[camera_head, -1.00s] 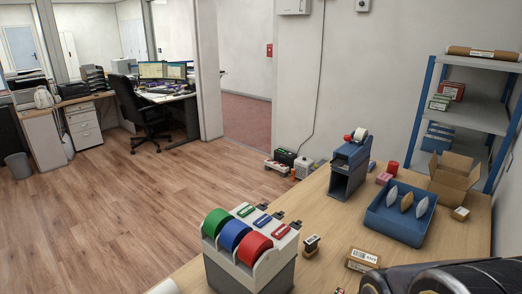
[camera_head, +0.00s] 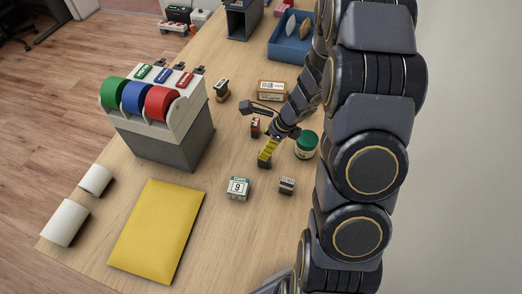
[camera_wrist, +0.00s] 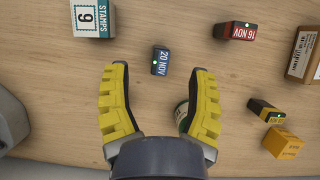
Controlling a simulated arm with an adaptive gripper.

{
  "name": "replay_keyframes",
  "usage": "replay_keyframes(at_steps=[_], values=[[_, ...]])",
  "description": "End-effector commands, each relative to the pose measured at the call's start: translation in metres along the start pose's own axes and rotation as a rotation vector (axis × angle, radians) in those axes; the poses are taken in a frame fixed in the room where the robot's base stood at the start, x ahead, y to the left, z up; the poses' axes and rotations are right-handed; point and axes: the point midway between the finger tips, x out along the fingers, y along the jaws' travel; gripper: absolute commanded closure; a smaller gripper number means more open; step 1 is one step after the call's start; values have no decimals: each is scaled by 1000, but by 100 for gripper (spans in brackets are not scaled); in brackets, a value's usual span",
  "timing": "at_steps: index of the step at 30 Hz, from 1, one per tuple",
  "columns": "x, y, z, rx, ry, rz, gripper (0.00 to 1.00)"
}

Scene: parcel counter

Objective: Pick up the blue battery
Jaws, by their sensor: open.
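No thing here is clearly a battery. In the wrist view a small dark-blue block marked "20 NOV" (camera_wrist: 161,61), with a green dot on top, lies on the wooden counter (camera_wrist: 60,120). My gripper (camera_wrist: 160,76) is open and empty, its yellow-padded fingers on either side of the line to the block. The block is just ahead of the fingertips, roughly centred between them and apart from both. In the head view my gripper (camera_head: 268,150) is low over the counter. A dark patch beneath it may be the block or a fingertip; I cannot tell.
A red-topped "16 NOV" block (camera_wrist: 238,31), stamps box (camera_wrist: 92,18), carton (camera_wrist: 303,55) and yellow block (camera_wrist: 282,142) lie around. A green-lidded jar (camera_head: 306,145) stands close to my gripper. A yellow envelope (camera_head: 157,232) and tape dispenser (camera_head: 160,125) are at left.

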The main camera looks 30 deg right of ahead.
Motion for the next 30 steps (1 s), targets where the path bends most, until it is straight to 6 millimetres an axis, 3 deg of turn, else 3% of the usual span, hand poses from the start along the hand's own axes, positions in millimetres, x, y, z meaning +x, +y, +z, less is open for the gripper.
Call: replay_keyframes(at_steps=[3,24,30], values=[[9,-4,-10,60,10,-8,43],[78,-1,-20,57,7,-5,43],[84,-2,-21,58,10,-7,43]])
